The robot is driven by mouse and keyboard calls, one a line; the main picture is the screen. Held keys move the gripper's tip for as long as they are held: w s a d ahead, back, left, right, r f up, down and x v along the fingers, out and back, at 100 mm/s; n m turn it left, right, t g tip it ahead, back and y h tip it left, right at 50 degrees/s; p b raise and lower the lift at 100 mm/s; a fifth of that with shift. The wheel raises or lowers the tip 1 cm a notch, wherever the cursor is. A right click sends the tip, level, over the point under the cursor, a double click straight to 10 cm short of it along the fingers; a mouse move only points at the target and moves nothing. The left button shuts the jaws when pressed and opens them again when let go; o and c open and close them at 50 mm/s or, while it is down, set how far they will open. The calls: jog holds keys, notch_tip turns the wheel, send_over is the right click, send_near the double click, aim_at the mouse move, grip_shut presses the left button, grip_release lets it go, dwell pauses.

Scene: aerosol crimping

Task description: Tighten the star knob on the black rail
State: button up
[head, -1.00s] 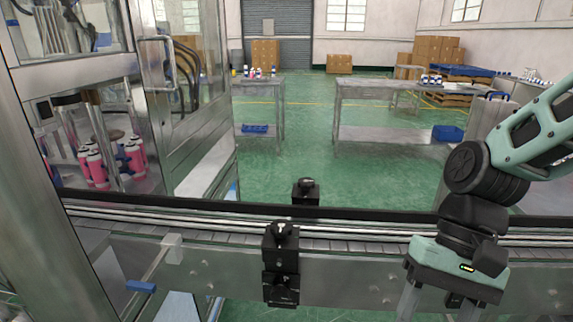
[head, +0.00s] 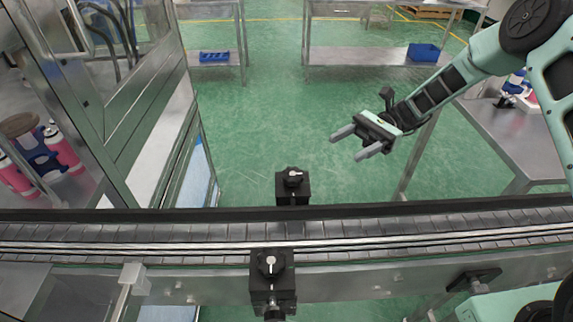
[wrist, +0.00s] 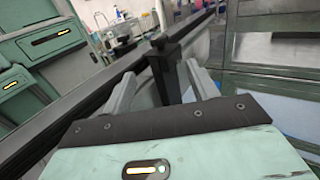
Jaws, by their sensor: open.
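A black block with a dark knob (head: 293,176) on top stands at the far side of the conveyor, against the black rail (head: 130,215). The knob bears a white pointer mark. A similar block with a knob (head: 270,263) stands on the near side. My gripper (head: 356,143) is open and empty beyond the conveyor, to the right of the far block and apart from it in the head view. In the wrist view, a black block with a knob (wrist: 160,43) appears ahead between the open fingers (wrist: 161,70). I cannot tell its distance.
The conveyor (head: 400,229) runs across the picture, with its belt empty here. A glass-fronted machine with pink bottles (head: 62,150) is at left. A metal table (head: 515,135) stands at right. A black handle (head: 474,281) sits on the conveyor's near side.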

aim_at(302, 172)
jog(key=p+x, duration=0.5)
jog(key=x, duration=0.9)
jog(key=shift+s+a+r, duration=0.15)
jog(key=shift+s+a, duration=0.1)
jog(key=shift+a, duration=0.05)
jog(key=shift+x, duration=0.8)
jog(key=c, duration=1)
